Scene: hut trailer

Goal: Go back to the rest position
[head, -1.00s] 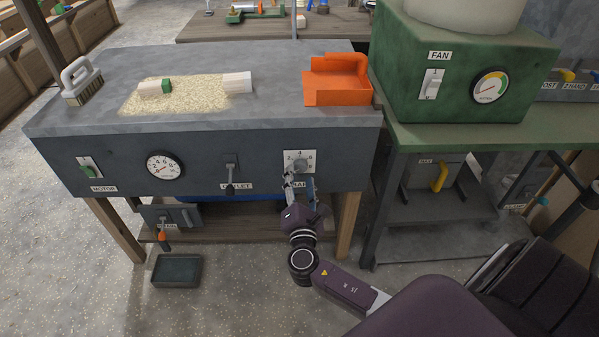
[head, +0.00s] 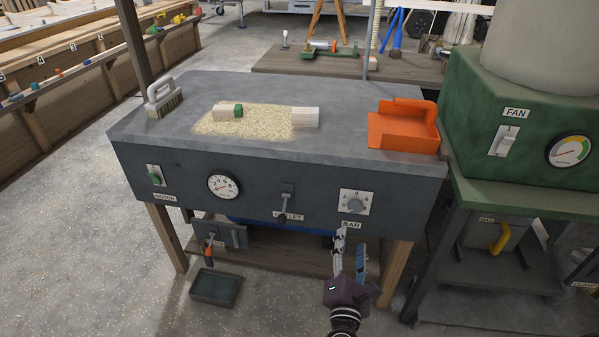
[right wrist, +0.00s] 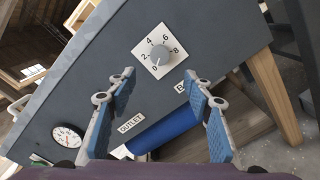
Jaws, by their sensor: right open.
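My right gripper (head: 350,258) is open and empty in the head view, just in front of the grey bench's front panel (head: 260,205), below the dial knob (head: 355,205). In the right wrist view its two blue-padded fingers (right wrist: 163,115) stand wide apart. The knob (right wrist: 159,54) shows beyond them on its white numbered plate, clear of the fingers. My left gripper is not in view.
A green fan machine (head: 465,100) stands at the right. A dark tray (head: 215,288) lies on the floor; floor to the left is clear.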

